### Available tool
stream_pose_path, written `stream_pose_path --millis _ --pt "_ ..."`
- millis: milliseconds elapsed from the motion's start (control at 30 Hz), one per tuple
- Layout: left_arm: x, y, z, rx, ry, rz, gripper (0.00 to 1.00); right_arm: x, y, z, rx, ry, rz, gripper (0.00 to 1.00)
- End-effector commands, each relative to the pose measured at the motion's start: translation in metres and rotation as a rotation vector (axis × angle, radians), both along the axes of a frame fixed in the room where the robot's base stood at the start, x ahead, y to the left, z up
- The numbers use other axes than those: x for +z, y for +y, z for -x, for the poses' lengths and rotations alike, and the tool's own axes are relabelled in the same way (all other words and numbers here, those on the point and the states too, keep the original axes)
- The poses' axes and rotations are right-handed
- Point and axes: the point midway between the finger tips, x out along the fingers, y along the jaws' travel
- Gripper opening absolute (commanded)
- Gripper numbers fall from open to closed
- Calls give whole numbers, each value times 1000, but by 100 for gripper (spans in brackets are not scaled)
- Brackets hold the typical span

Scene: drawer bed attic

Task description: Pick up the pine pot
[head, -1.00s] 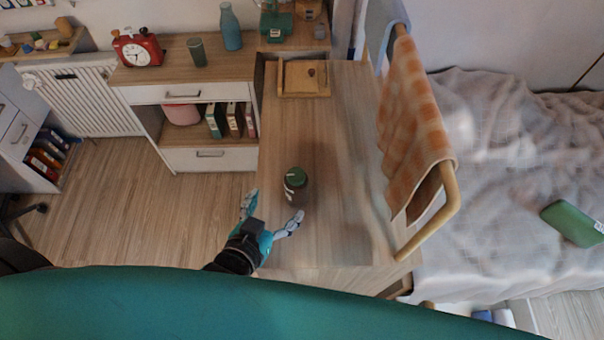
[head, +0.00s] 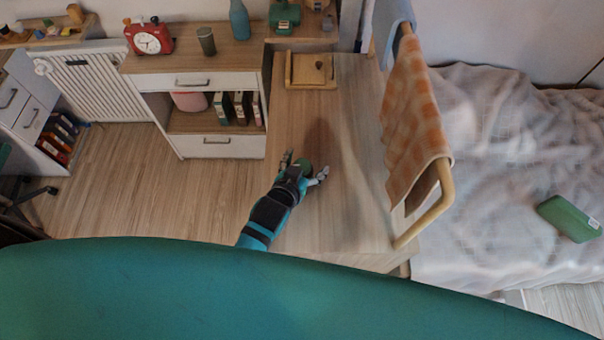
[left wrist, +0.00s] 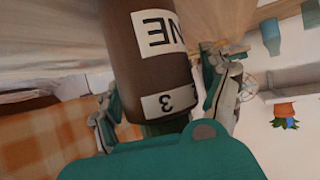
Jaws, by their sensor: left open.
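The pine pot is a dark brown cylinder with a green lid (head: 306,165) and white labels, standing on the wooden desk (head: 345,200). In the head view my left gripper (head: 304,170) is open, with one finger on each side of the pot, and the hand hides most of it. In the left wrist view the brown pot (left wrist: 150,60) fills the space between the spread fingers, its label upside down, reading "NE" and "3". I cannot tell whether the fingers touch it. My right gripper is not in view.
A wooden tray (head: 291,80) lies at the desk's far end. A rail with an orange checked towel (head: 412,110) stands along the desk's right side, beside the bed (head: 475,170). A cabinet (head: 195,150) with a red clock (head: 149,38) is at the left.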

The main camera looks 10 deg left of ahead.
Motion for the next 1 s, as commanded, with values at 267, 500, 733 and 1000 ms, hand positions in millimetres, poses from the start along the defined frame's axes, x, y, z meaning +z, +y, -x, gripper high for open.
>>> stream_pose_path --millis 267,500,733,1000 --pt "-7 -2 -11 0 1 1 80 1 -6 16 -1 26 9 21" --pt "-7 -2 -11 0 1 0 62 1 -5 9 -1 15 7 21" --pt "-7 -2 -10 0 1 0 32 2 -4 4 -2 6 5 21" --pt "-7 -2 -10 0 1 0 2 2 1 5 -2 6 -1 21"
